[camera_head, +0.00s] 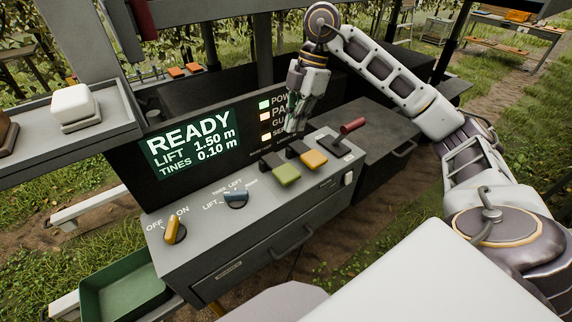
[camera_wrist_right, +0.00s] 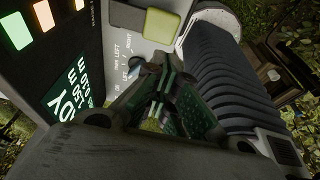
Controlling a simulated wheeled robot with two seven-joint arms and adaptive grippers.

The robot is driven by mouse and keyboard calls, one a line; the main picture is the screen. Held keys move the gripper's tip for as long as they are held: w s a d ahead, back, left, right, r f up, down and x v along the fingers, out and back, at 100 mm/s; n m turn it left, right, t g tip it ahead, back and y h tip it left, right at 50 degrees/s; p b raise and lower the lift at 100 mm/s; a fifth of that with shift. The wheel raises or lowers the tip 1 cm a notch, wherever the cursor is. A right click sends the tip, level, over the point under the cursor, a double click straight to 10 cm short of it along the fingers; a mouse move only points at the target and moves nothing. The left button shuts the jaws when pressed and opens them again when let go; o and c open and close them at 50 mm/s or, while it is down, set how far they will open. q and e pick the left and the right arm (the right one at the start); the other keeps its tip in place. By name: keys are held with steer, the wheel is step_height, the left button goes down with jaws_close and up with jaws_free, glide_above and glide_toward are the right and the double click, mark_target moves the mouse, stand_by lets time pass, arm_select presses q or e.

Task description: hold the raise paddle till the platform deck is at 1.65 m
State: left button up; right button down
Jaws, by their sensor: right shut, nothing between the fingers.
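The control console (camera_head: 210,245) carries a green paddle (camera_head: 287,176) and an orange paddle (camera_head: 313,159); which one is the raise paddle I cannot read. The green paddle also shows in the right wrist view (camera_wrist_right: 162,25). The screen (camera_head: 192,143) reads READY, LIFT 1.50 m, TINES 0.10 m. My right gripper (camera_head: 294,124) is shut and empty, pointing down just behind the paddles, near the indicator panel. It looks apart from both paddles. In the right wrist view its fingers (camera_wrist_right: 165,95) are together. My left gripper is not in view.
A yellow OFF/ON knob (camera_head: 173,230) is turned toward ON. A blue selector knob (camera_head: 236,199) sits mid-console. A red-handled lever (camera_head: 352,127) stands right of the paddles. A green bin (camera_head: 122,292) is at lower left, and a white block (camera_head: 73,103) rests on the left shelf.

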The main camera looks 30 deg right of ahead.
steer(key=shift+f, duration=0.1)
stand_by(0.3)
steer(key=p, duration=0.1)
glide_above(284, 175)
steer(key=shift+d+f, duration=0.15)
steer(key=shift+f, duration=1.4)
steer(key=shift+d+f, duration=0.15)
steer(key=shift+f, duration=1.45)
steer(key=shift+d+f, duration=0.15)
steer(key=shift+f, duration=1.4)
steer(key=shift+w+f+p, duration=0.1)
steer(key=shift+f+p, duration=0.4)
steer(key=shift+f, duration=1.5)
